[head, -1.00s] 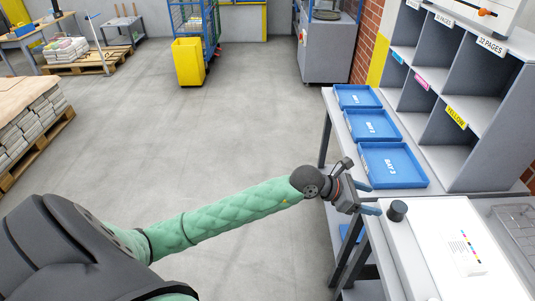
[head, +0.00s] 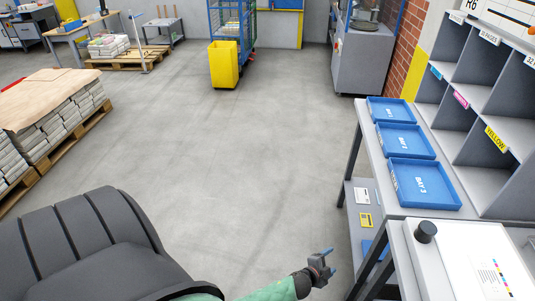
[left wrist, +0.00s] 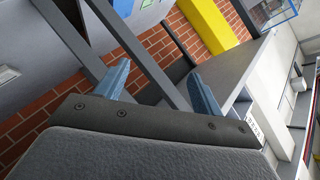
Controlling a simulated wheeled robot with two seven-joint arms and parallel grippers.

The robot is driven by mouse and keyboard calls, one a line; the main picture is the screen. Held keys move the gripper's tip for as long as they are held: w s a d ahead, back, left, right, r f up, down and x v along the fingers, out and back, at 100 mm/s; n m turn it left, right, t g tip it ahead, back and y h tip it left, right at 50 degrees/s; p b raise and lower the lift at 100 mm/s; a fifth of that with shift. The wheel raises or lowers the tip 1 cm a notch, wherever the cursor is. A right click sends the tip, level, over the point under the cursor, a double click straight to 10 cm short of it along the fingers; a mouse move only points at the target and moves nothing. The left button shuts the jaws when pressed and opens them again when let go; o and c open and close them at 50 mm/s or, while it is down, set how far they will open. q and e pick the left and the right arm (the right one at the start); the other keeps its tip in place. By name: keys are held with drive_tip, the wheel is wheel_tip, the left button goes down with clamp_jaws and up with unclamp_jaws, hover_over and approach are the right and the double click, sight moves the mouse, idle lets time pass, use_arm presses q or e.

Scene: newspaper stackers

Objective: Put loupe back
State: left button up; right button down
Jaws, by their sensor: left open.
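The loupe (head: 426,232) is a small dark cylinder standing upright on the white panel (head: 452,262) at the right in the head view. My left gripper (head: 330,263) is open and empty, low in front of the table edge and to the left of the loupe, apart from it. In the left wrist view its two blue fingers (left wrist: 160,90) are spread with nothing between them. The loupe does not show in the left wrist view. My right gripper is not in view.
Three blue trays (head: 424,204) line the table beside grey pigeonholes (head: 482,140) with coloured labels. A lower shelf (head: 362,196) holds small cards. A yellow bin (head: 224,66) and a pallet of paper stacks (head: 50,120) stand farther off. The floor between is clear.

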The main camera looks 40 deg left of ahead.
use_arm(q)
drive_tip(key=s+a+f+n+g+y, duration=0.1)
drive_tip(key=s+f+n+g, duration=0.2)
drive_tip(key=s+f, duration=0.5)
drive_tip(key=s+a+f+n+g+y, duration=0.1)
drive_tip(key=s+f+n+g, duration=0.1)
drive_tip(key=s+f, duration=0.6)
drive_tip(key=s+d+f+n+g, duration=0.1)
drive_tip(key=s+f+n+g, duration=0.1)
drive_tip(key=s+f, duration=0.6)
drive_tip(key=s+d+f+n+g+h, duration=0.1)
drive_tip(key=s+d+f+n+g, duration=0.1)
drive_tip(key=s+f, duration=0.6)
drive_tip(key=s+n+g, duration=0.1)
drive_tip(key=s+g, duration=0.1)
drive_tip(key=s, duration=0.1)
drive_tip(key=shift+s+g, duration=0.25)
drive_tip(key=shift+g, duration=0.15)
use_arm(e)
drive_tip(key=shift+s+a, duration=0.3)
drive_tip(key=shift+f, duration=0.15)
